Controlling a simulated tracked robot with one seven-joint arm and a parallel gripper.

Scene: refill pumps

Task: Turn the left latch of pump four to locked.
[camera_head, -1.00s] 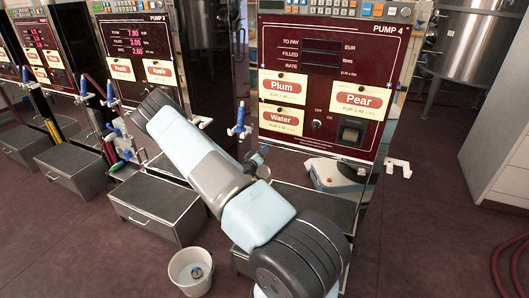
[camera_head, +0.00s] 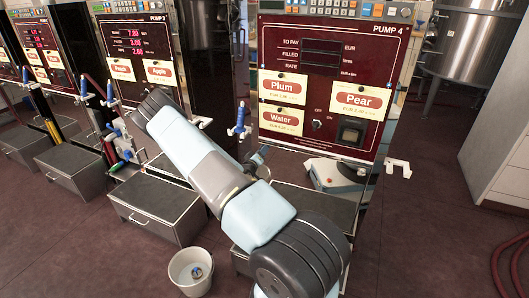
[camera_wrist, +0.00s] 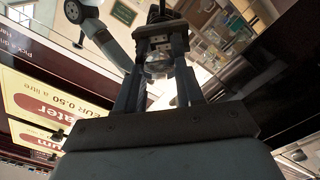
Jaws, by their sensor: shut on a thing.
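Pump four's dark red panel (camera_head: 325,75) stands upright right of centre in the head view, with Plum, Water and Pear labels. My arm crosses in front of its lower left, and the left latch cannot be made out there. In the wrist view, my gripper (camera_wrist: 160,42) is shut on a small dark piece (camera_wrist: 157,18) at its fingertips, which I take to be the left latch. The Water label (camera_wrist: 50,108) is close by on the left, upside down. The latch's turned position cannot be told.
A blue and white nozzle (camera_head: 239,122) hangs left of the panel. A white hook (camera_head: 397,168) juts out at its right. A white bucket (camera_head: 190,272) stands on the floor beside my arm. A grey step box (camera_head: 160,205) is at the left.

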